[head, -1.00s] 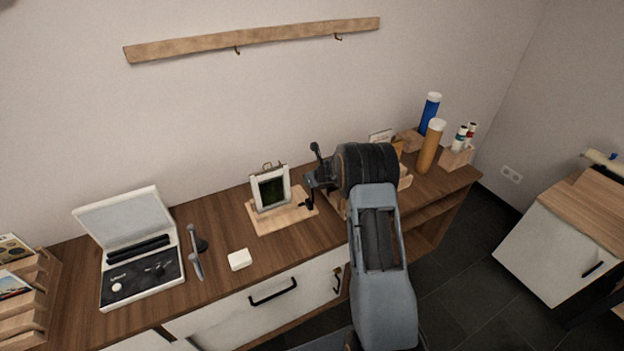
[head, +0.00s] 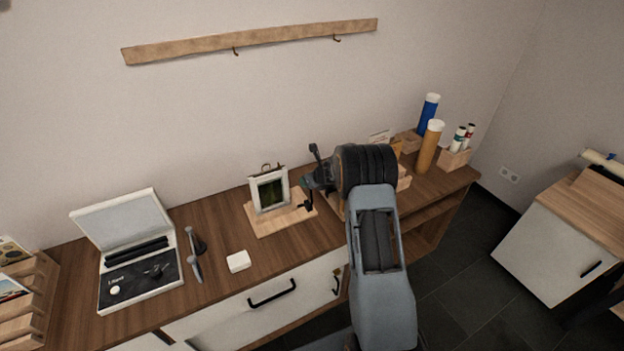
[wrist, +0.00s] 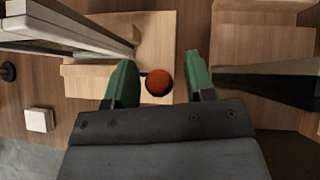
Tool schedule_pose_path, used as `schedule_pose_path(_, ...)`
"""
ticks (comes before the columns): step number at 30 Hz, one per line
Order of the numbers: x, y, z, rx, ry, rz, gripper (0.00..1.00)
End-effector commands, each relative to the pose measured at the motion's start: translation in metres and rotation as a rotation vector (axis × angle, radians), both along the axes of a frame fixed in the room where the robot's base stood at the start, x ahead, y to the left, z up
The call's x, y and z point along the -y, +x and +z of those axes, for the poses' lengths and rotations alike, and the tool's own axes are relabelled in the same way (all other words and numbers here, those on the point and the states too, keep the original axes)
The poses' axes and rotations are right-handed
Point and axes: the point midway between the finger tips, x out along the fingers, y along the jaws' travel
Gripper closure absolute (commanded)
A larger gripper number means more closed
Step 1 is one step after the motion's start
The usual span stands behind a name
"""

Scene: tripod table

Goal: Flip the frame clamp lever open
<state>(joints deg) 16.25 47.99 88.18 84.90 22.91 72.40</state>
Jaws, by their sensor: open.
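In the wrist view a round orange-red knob (wrist: 159,82) sits between the green fingertips of my gripper (wrist: 162,86), over a pale wooden board. It looks like the end of the clamp lever; the rest of the lever is hidden beneath it. The fingers are open, with a gap on both sides of the knob. In the head view the white picture frame (head: 286,184) stands upright on a wooden board (head: 265,227). My gripper (head: 304,184) is just right of the frame, and the knob is hidden there. The frame's pale edge (wrist: 95,42) shows at upper left in the wrist view.
Left of the board are a small white box (head: 238,261) and an open case (head: 127,280). To the right are a blue tube (head: 428,115), an orange tube (head: 428,148) and a wooden holder (head: 455,159). Bare bench top lies in front of the board.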

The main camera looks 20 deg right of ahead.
Motion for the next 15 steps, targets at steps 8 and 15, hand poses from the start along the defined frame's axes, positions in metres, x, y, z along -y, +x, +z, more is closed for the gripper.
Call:
schedule_pose_path(8,0.008,-0.025,0.026,0.004,-0.001,-0.001,0.5)
schedule_pose_path(15,0.017,-0.06,0.061,0.003,-0.001,-0.001,0.5)
